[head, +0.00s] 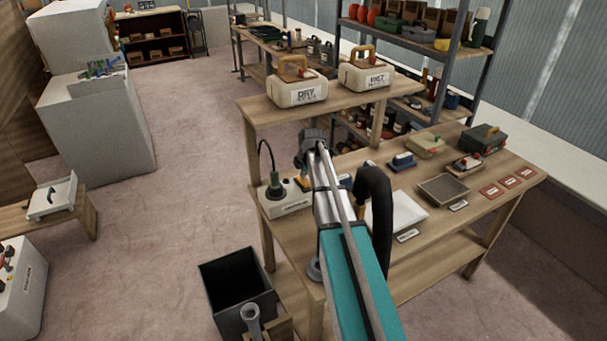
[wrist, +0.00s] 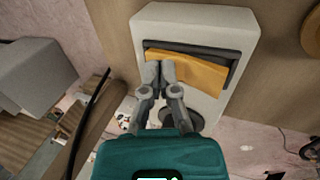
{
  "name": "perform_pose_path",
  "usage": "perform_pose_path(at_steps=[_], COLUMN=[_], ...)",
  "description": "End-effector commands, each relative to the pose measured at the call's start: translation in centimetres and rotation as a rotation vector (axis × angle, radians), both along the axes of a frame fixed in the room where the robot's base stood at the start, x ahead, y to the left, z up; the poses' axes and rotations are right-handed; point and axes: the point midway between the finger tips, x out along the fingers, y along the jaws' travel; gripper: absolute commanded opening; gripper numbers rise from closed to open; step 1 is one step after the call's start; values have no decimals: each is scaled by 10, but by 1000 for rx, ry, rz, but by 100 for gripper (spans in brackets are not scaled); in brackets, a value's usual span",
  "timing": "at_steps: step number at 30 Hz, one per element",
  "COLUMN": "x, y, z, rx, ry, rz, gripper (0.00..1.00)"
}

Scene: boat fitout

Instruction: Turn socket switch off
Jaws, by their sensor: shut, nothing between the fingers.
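The socket box (head: 285,203) is a white block at the left end of the workbench in the head view, with a green plug (head: 274,187) and black cable on it. In the wrist view the socket box (wrist: 225,22) fills the upper middle. Its wide orange rocker switch (wrist: 205,72) sits in a dark frame, with a dark round part below, partly hidden by my gripper. My gripper (wrist: 160,68) is shut and empty, its fingertips over the left part of the rocker. I cannot tell whether they touch it. In the head view my arm hides most of the gripper.
A raised shelf with the DRY (head: 302,95) and WET (head: 366,78) boxes stands behind the socket box. A white sheet-like item (head: 398,212) and several small tools lie on the bench to the right. A dark bin (head: 238,285) stands on the floor in front.

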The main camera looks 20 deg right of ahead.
Motion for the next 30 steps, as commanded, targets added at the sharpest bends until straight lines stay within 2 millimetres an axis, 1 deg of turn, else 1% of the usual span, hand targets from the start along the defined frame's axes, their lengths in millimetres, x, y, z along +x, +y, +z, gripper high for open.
perform_pose_path(at_steps=[7, 19, 30], x=[-2, -13, -13], y=[5, 7, 7], z=[1, 6, 6], rx=[-1, 0, 0], ry=[-1, -1, -1], rz=[8, 12, 13], gripper=[0, 0, 0])
